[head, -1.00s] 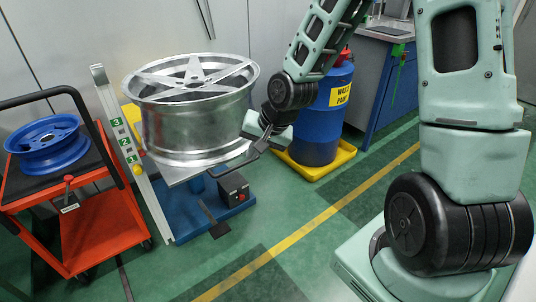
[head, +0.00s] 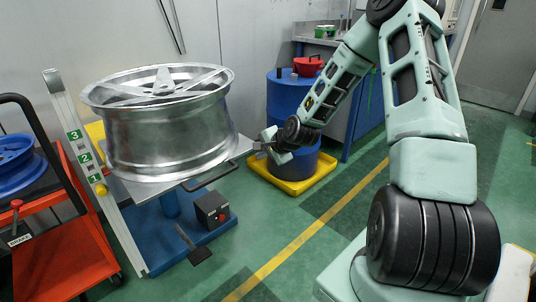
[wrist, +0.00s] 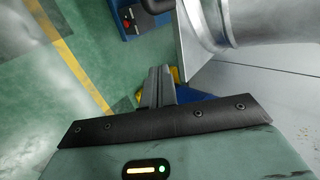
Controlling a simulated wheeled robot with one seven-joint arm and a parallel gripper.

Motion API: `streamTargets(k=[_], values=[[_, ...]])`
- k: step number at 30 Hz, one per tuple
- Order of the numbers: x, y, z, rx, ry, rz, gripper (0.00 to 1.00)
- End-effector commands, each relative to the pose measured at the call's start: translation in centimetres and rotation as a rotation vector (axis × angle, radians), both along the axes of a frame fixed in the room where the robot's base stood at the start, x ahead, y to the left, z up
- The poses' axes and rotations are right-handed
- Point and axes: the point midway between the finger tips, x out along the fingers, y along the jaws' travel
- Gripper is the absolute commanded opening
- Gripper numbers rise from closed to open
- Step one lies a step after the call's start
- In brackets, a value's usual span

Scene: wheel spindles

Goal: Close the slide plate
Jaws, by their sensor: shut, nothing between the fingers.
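The slide plate (head: 242,149) is a flat grey metal plate on a blue stand, with a large silver wheel (head: 170,130) resting on it. A dark bar handle (head: 212,177) sticks out from the plate's front edge. My gripper (head: 258,147) is at the plate's right end, right of the handle and apart from it. Its shut, empty fingers show in the wrist view (wrist: 158,86), close to the plate's edge (wrist: 192,55) and the wheel's rim (wrist: 222,25). Whether the fingertips touch the plate is hard to tell.
An upright numbered post (head: 88,160) stands left of the wheel. A control box (head: 212,209) with a red button is below the plate. A blue drum (head: 288,95) in a yellow tray (head: 300,183) stands behind my gripper. An orange cart (head: 65,240) is at left.

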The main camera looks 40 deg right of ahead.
Motion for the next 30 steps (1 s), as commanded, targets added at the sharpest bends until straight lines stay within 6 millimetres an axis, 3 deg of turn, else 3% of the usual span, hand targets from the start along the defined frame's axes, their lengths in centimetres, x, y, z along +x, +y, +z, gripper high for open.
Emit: streamTargets(k=[5,12,30], values=[[2.7,0.2,-2.7,0.000,0.000,0.003,0.00],[5.8,0.2,-2.3,-0.002,-0.001,0.002,0.00],[6.7,0.3,-2.2,-0.001,0.001,0.001,0.00]])
